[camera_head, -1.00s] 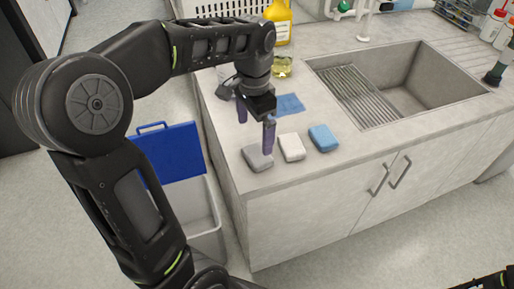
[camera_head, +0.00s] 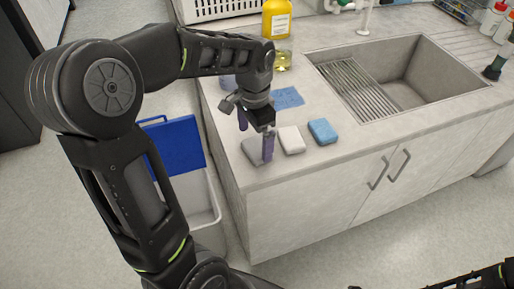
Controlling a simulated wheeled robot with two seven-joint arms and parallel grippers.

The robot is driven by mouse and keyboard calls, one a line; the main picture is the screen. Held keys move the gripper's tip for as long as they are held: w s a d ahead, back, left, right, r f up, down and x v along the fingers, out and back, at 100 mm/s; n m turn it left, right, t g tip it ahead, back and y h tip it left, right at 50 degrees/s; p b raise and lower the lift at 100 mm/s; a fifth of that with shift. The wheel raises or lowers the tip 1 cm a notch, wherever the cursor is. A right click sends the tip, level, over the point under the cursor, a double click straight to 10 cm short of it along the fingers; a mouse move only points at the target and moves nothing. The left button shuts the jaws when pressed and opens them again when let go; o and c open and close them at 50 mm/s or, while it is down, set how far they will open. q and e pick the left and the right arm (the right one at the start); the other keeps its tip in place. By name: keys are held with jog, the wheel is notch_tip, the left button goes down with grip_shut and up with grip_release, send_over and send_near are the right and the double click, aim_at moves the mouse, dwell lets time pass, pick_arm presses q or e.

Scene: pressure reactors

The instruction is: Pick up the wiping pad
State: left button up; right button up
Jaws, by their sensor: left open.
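Three small pads lie in a row near the counter's front edge: a grey pad (camera_head: 253,152), a white pad (camera_head: 291,140) and a blue pad (camera_head: 323,131). I cannot tell which one the task means by wiping pad. My left gripper (camera_head: 255,143) is open and points down at the grey pad. One purple finger stands in front of the grey pad and hides part of it; the other is behind it. Whether the fingers touch the pad cannot be told. Nothing is visibly held. My right gripper is not seen; only a dark piece of my arm shows at the bottom right.
A blue cloth (camera_head: 287,97) lies behind the pads. A yellow bottle (camera_head: 277,20) and a glass with yellow liquid (camera_head: 283,60) stand further back. The sink (camera_head: 425,75) is to the right. A bin with a blue lid (camera_head: 178,145) stands left of the counter.

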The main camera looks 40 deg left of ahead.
aim_at(257, 150)
pick_arm(q)
jog(key=shift+f, duration=1.45)
jog(key=c, duration=1.3)
